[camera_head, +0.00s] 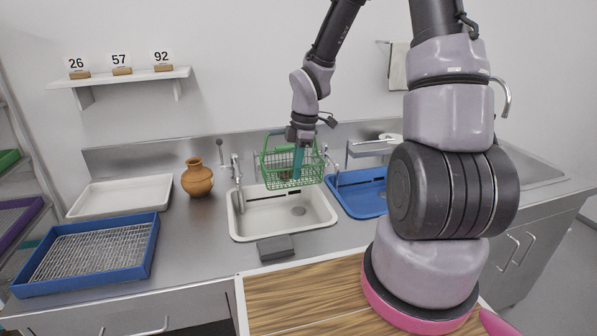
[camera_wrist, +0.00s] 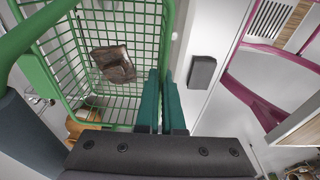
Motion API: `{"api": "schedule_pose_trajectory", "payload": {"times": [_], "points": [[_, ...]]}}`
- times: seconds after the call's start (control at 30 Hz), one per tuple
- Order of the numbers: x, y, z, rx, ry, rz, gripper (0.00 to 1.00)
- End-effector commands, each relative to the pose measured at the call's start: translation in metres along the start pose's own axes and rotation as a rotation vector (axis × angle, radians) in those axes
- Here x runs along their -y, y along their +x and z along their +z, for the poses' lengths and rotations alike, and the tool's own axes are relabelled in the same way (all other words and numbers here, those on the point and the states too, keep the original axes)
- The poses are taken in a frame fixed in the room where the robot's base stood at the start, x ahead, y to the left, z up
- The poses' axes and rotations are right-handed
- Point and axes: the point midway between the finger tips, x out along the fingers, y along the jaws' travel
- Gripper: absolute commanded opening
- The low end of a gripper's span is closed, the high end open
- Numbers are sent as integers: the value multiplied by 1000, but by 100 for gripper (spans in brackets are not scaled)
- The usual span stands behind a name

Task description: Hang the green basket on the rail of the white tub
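The green wire basket (camera_head: 281,170) is above the back part of the white tub (camera_head: 240,226), with its handle raised. A brown sherd (camera_wrist: 115,63) lies inside the basket, which fills the left of the wrist view. My gripper (camera_head: 298,174) points down at the basket. In the wrist view its two teal fingers (camera_wrist: 161,100) are close together at the basket's rim (camera_wrist: 167,35), with the rim running between them. The basket appears held in the air over the tub. The tub's rail is not clearly visible behind and under the basket.
A dark grey block (camera_head: 275,248) lies before the tub and also shows in the wrist view (camera_wrist: 202,72). A tap (camera_head: 236,170) and clay jug (camera_head: 197,178) stand left of the basket. A blue tub (camera_head: 350,200) is to the right. A blue rack tray (camera_head: 150,248) is at left.

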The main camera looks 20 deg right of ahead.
Motion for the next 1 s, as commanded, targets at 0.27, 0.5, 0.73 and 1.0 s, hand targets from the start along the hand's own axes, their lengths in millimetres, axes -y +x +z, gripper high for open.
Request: {"api": "schedule_pose_trajectory", "payload": {"times": [0.27,0.5,0.73,1.0], "points": [[-5,0,-1,-1,13,2,0],[-19,2,0,-1,12,3,0],[-33,4,0,-1,12,3,0],[-49,7,1,0,12,3,0]]}}
